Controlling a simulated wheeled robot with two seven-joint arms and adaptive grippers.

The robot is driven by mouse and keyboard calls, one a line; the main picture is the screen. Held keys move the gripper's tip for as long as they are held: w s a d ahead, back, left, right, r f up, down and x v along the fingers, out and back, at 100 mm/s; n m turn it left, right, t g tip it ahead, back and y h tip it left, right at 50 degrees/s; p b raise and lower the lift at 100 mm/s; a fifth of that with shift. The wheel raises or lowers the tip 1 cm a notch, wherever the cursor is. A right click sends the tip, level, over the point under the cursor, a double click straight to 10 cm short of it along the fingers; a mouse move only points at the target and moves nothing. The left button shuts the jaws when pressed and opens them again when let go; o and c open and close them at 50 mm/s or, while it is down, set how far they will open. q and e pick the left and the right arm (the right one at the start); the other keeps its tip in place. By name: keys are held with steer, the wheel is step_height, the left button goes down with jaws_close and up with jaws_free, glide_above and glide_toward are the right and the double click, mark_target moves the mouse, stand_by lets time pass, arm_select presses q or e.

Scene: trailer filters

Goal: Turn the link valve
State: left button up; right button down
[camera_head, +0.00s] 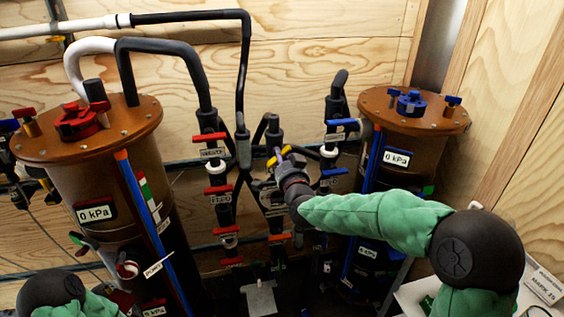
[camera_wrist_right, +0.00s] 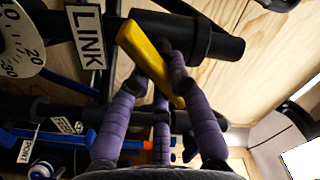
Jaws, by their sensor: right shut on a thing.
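The link valve has a yellow handle (camera_wrist_right: 142,48), seen large in the right wrist view beside a white LINK label (camera_wrist_right: 87,36). In the head view, small parts of the yellow handle (camera_head: 286,149) show at the middle of the pipework. My right gripper (camera_wrist_right: 168,68) has purple fingers, and they are shut on the yellow handle, with fingers on both sides of it. The handle lies slanted across the dark pipe in the wrist view. In the head view my right gripper (camera_head: 279,156) partly hides the valve. My left gripper is out of view.
A brown-topped filter tank with a red cap (camera_head: 78,122) stands left, and one with a blue cap (camera_head: 411,103) stands right. Red-handled valves (camera_head: 218,190) and blue-handled valves (camera_head: 334,172) flank the link valve closely. Plywood walls (camera_head: 300,60) close off the back and right.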

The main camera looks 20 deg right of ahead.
steer(key=m, duration=0.4)
steer(key=shift+f, duration=0.2)
steer(key=shift+f+m, duration=0.15)
steer(key=shift+m, duration=1.85)
steer(key=c, duration=1.1)
jaws_free()
steer(key=shift+c, duration=0.2)
steer(key=s, duration=1.2)
steer(key=shift+a, duration=0.2)
